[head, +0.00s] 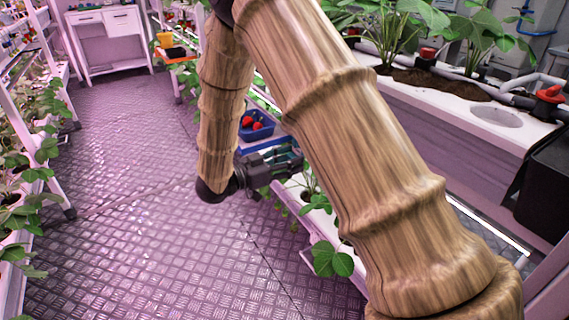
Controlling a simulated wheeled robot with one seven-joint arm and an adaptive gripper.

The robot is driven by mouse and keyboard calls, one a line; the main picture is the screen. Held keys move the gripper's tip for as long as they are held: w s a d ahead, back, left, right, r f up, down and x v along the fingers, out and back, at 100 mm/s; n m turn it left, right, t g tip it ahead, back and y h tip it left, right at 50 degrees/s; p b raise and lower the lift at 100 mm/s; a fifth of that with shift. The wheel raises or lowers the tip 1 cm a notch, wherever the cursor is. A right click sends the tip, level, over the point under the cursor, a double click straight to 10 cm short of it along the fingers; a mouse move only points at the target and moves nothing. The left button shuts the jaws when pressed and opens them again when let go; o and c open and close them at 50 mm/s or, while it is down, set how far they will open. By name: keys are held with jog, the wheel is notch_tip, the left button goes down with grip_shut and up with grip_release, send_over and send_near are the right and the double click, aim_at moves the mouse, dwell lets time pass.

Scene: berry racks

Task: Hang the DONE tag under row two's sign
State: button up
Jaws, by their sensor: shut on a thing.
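My gripper (292,160) shows in the middle of the head view, at the end of my bent arm, pointing right towards the white rack on the right. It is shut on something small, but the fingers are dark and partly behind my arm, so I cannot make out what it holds. I cannot pick out the DONE tag or row two's sign in this view. My large arm link covers much of the right rack.
A blue punnet (257,132) with red berries stands just behind my gripper. Leafy plants (333,258) hang from the right rack. Plant racks (50,150) line the left. The metal floor (150,240) between is clear. A white cabinet (110,38) stands at the back.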

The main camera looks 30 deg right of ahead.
jog(key=d+f+b, duration=0.1)
jog(key=d+b, duration=0.1)
jog(key=d, duration=0.5)
jog(key=shift+w+f, duration=0.25)
dwell(0.6)
jog(key=shift+d, duration=0.1)
jog(key=o, duration=1)
jog(key=shift+o, duration=0.2)
